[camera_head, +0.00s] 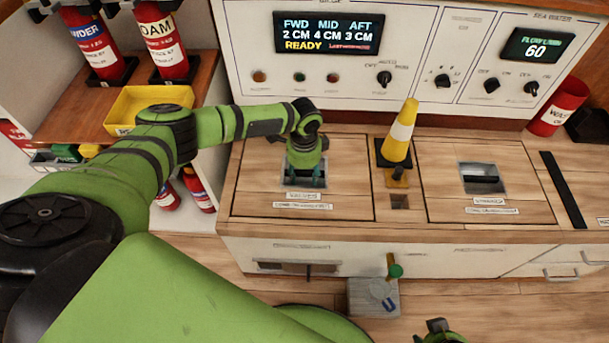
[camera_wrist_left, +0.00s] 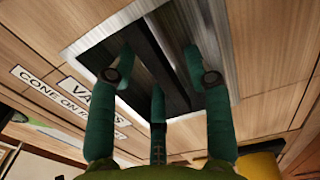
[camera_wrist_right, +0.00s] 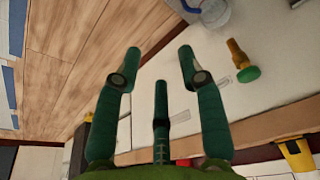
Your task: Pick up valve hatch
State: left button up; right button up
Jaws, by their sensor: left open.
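The valve hatch (camera_head: 348,170) is a square wooden panel set in the counter top, closed and flat, labelled "VALVES" with a cone note below. My left gripper (camera_head: 305,182) points down over its recessed handle and hides most of it in the head view. In the left wrist view the metal-framed recess (camera_wrist_left: 221,45) shows a dark bar (camera_wrist_left: 160,65) across it. The open fingers (camera_wrist_left: 160,75) are spread around the bar with no visible grip. My right gripper (camera_wrist_right: 160,75) is open and empty, low in front of the counter front; it shows partly in the head view (camera_head: 437,330).
A yellow-white cone (camera_head: 401,133) stands just right of the valve hatch. A second hatch (camera_head: 450,205) lies further right. A control panel (camera_head: 330,85) rises behind. A yellow bin (camera_head: 130,103) and red extinguishers (camera_head: 90,45) are at left. A grey box (camera_head: 372,300) sits below the counter.

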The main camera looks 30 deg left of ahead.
pick_arm(q)
grip_shut()
jog(key=shift+w+r, duration=0.15)
jog(key=shift+r, duration=0.1)
